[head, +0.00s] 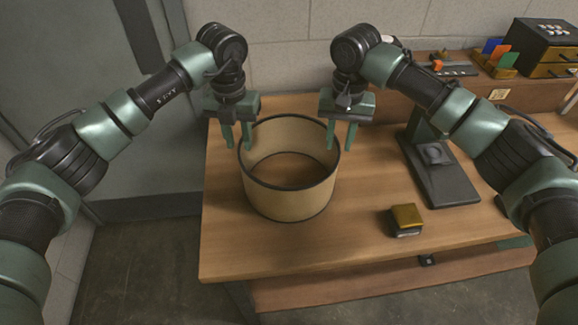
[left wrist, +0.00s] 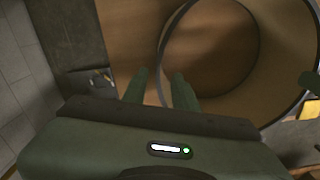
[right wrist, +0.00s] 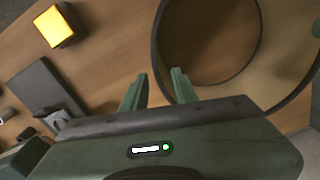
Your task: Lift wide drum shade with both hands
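The wide drum shade (head: 290,203), tan with dark rims and an open top, stands upright on the wooden table. My left gripper (head: 238,147) is at its left edge and my right gripper (head: 340,149) at its right edge. Both are open, pointing down. In the left wrist view the shade's rim (left wrist: 161,60) runs between the two fingertips (left wrist: 160,82). In the right wrist view the rim (right wrist: 156,45) likewise passes between the fingertips (right wrist: 160,80). How deep the fingers reach past the rim, and whether they touch the wall, I cannot tell.
A gold-topped dark block (head: 405,220) lies right of the shade. A dark lamp stand (head: 445,178) is behind it, near my right arm. A raised back shelf (head: 398,90) carries a drawer box (head: 545,45) and coloured cards (head: 497,52). The table's front left is clear.

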